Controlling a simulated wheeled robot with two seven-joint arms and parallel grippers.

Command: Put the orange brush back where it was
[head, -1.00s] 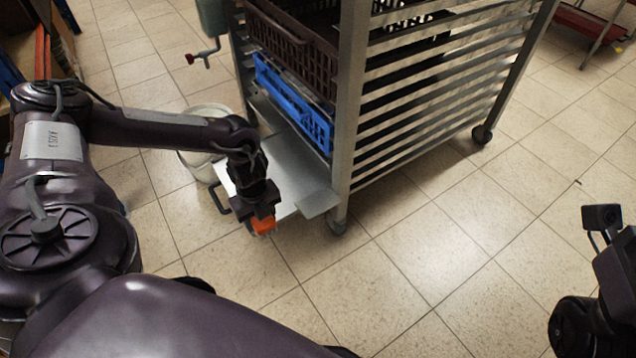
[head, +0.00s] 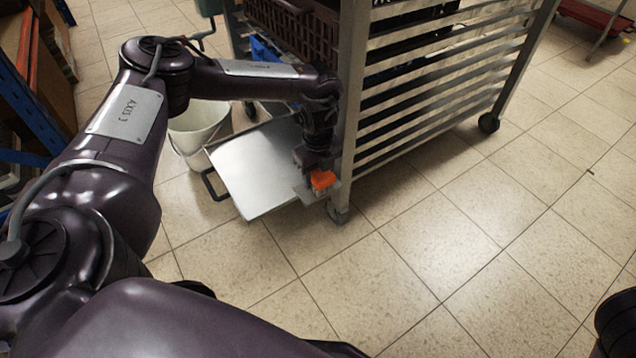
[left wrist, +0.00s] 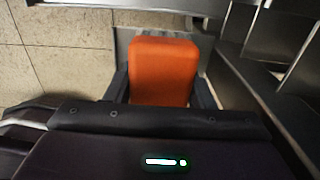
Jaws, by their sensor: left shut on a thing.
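The orange brush (head: 323,180) is in my left gripper (head: 316,173), beside the lower front post of the metal rack (head: 352,110). In the left wrist view, the orange block of the brush (left wrist: 163,68) sits between the two dark fingers, which are shut on it. A grey metal surface shows just beyond it. The gripper is at the right edge of the flat metal tray (head: 255,165) low in the rack. I cannot tell whether the brush touches the tray or ledge. My right gripper is out of view.
A white bucket (head: 198,128) stands on the floor left of the tray. A brown crate (head: 295,32) and a blue crate (head: 263,50) sit higher in the rack, close to my left forearm.

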